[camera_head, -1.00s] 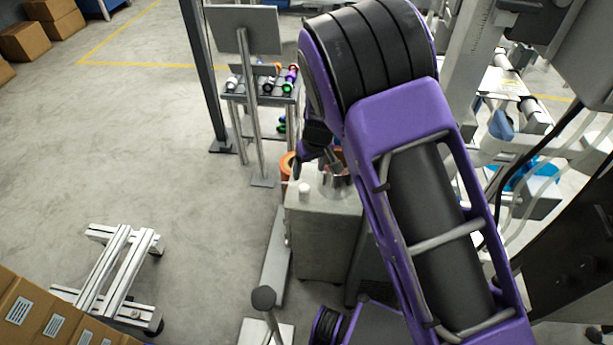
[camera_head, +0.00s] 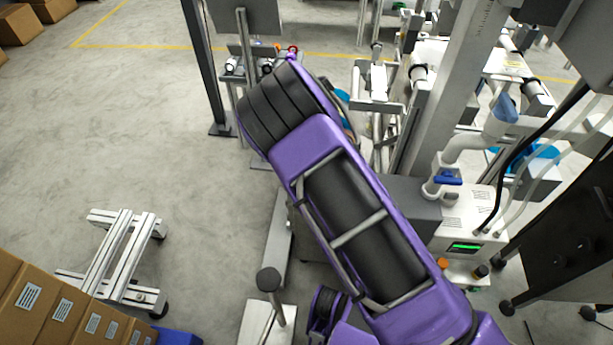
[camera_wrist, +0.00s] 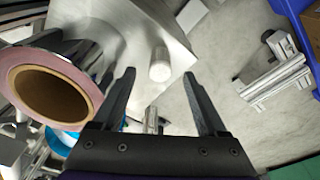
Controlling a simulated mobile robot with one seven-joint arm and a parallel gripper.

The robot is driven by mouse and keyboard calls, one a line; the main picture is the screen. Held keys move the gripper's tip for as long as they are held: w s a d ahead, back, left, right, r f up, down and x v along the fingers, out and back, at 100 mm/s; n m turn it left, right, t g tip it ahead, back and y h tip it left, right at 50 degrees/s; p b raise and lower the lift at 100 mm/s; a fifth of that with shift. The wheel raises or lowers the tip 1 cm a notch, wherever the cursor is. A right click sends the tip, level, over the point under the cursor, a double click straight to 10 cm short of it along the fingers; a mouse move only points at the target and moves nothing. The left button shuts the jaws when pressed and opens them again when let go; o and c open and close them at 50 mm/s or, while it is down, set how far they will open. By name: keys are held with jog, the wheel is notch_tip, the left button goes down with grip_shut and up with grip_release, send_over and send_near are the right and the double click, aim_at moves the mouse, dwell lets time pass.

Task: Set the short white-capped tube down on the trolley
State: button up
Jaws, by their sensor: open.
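In the wrist view a short pale tube (camera_wrist: 159,62) with a white end stands on a grey metal top. My gripper (camera_wrist: 159,75) is open, with a dark finger to each side of the tube in the picture. A clear gap shows on both sides, and I cannot tell how far beyond the fingertips the tube is. In the head view my purple arm hides the gripper and tube. A low aluminium frame on castors (camera_head: 118,250), which may be the trolley, stands on the floor at lower left; it also shows at right in the wrist view (camera_wrist: 278,77).
A reel with a brown core (camera_wrist: 52,85) is close at left in the wrist view. The grey metal top (camera_wrist: 110,22) lies under the tube. Cardboard boxes (camera_head: 60,310) fill the head view's lower left. Floor (camera_head: 120,140) is clear at left; machinery (camera_head: 465,215) crowds the right.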

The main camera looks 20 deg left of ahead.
jog(key=f, duration=0.6)
jog(key=shift+w+a+b, duration=0.25)
jog(key=shift+a+b, duration=0.05)
jog(key=shift+b, duration=0.05)
grip_shut()
